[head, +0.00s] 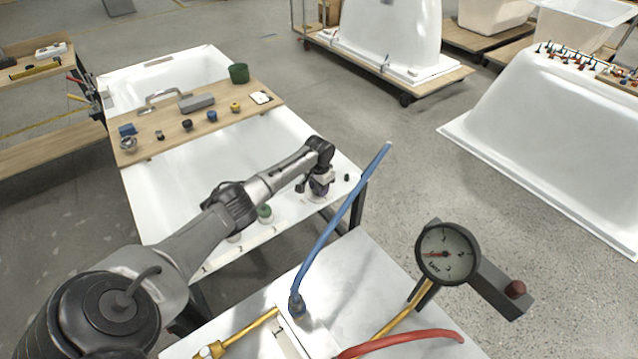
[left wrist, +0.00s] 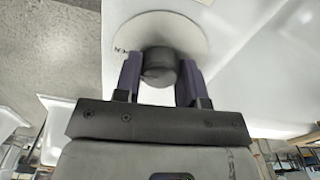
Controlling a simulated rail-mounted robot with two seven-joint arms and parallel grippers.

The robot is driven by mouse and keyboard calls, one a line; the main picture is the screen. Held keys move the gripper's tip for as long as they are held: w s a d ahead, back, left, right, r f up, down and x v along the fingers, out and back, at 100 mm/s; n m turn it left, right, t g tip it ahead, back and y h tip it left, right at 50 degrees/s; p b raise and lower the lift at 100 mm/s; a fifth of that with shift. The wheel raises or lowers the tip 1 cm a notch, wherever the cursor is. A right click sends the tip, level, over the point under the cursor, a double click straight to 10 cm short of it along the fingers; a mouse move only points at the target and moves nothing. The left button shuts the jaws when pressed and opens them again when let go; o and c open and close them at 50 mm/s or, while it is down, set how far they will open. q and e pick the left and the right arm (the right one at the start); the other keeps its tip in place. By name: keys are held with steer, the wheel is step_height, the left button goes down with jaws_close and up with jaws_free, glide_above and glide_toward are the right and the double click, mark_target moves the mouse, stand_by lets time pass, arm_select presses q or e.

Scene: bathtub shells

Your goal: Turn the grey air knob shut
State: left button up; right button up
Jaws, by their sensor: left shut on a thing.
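The grey knob (left wrist: 158,62) shows in the left wrist view as a dark grey cylinder in front of a pale round plate (left wrist: 185,28). Part of a dark label shows at the plate's left side, too small to read fully. My left gripper (head: 320,188) points down at the far right part of the white tub rim. In the left wrist view its two fingers stand on either side of the knob, shut on it. In the head view the gripper mostly hides the knob. My right gripper is in neither view.
A green knob (head: 264,213) sits on the same rim. A wooden board (head: 165,128) with several small parts lies across the tub (head: 185,66). In front are a blue hose (head: 335,228), a red hose (head: 400,341) and a dial gauge (head: 447,252). Other tub shells stand behind.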

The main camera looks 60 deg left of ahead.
arm_select(q)
steer(key=n+p, duration=0.3)
steer(key=p, duration=0.1)
steer(key=shift+r+n, duration=0.25)
steer(key=shift+n, duration=0.15)
steer(key=shift+n+p, duration=0.55)
steer(key=shift+n, duration=0.35)
steer(key=n+p, duration=0.1)
steer(key=n, duration=0.1)
steer(key=shift+f+n, duration=0.1)
steer(key=shift+n, duration=0.3)
steer(key=n+p, duration=0.1)
steer(key=n, duration=0.2)
steer(key=shift+f, duration=0.1)
steer(key=n, duration=0.4)
steer(key=shift+n+p, duration=0.3)
steer(key=shift+p, duration=0.05)
steer(key=shift+n, duration=0.3)
steer(key=o, duration=0.9)
